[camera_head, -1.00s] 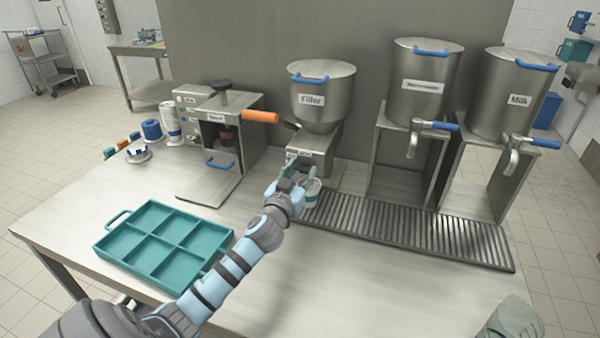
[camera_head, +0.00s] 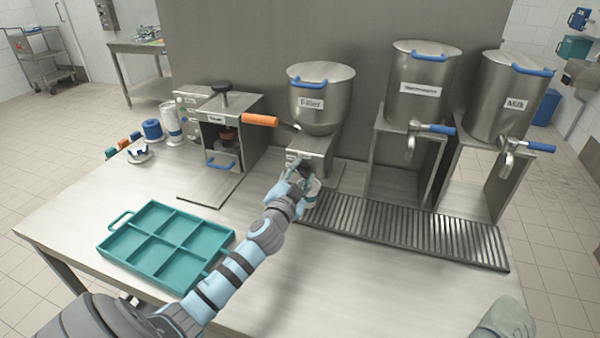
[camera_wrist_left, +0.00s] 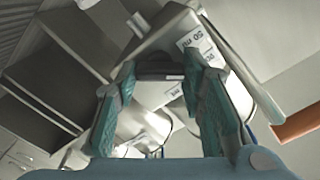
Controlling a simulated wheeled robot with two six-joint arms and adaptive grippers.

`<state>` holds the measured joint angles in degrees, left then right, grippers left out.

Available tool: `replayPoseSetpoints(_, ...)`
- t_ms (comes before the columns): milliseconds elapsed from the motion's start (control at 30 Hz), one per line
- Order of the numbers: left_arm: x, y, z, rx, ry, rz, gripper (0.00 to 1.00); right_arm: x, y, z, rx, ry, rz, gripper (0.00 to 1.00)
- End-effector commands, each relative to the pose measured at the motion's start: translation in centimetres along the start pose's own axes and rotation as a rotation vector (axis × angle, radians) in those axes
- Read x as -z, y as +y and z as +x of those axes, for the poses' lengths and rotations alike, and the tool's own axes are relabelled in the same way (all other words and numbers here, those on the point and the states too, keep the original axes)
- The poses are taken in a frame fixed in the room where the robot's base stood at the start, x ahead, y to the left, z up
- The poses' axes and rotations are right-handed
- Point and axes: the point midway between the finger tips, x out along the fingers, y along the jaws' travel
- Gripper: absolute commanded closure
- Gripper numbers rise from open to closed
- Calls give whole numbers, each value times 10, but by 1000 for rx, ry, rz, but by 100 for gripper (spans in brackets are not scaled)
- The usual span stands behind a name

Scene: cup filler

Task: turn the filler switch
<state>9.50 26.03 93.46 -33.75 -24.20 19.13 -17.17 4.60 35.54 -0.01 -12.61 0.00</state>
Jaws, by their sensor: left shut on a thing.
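The filler is a steel machine with a round hopper (camera_head: 321,105) labelled "Filler" and a box-shaped lower body (camera_head: 316,150). My left gripper (camera_head: 295,171) is at the front of that body. In the left wrist view its two teal fingers (camera_wrist_left: 160,70) are closed on a dark piece, the filler switch (camera_wrist_left: 160,59), beside a "50 ml" label (camera_wrist_left: 190,38). The switch is hidden behind the fingers in the head view, so its angle is hard to tell. A cup (camera_head: 313,190) shows partly behind the gripper, below the filler body. My right gripper is not in view.
A slotted drip grate (camera_head: 410,231) runs right from the filler, below two tanks with blue-handled taps, one labelled "Milk" (camera_head: 495,97). A teal compartment tray (camera_head: 165,245) lies front left.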

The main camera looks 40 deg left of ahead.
Motion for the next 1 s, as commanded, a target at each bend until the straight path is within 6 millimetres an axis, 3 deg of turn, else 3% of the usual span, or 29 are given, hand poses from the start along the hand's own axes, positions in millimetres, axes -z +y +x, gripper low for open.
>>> replayPoseSetpoints(300, 1, 0, 0, 1, 2, 106, 91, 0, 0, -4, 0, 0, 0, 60)
replayPoseSetpoints(767, 1, 0, 0, 1, 2, 119, 91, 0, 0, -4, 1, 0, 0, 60)
replayPoseSetpoints(800, 1, 0, 0, 1, 2, 119, 57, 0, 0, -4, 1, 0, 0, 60)
replayPoseSetpoints(900, 1, 0, 0, 1, 2, 118, 43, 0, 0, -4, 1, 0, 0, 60)
replayPoseSetpoints(1000, 0, 0, 0, 1, 1, 118, 43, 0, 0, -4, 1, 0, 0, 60)
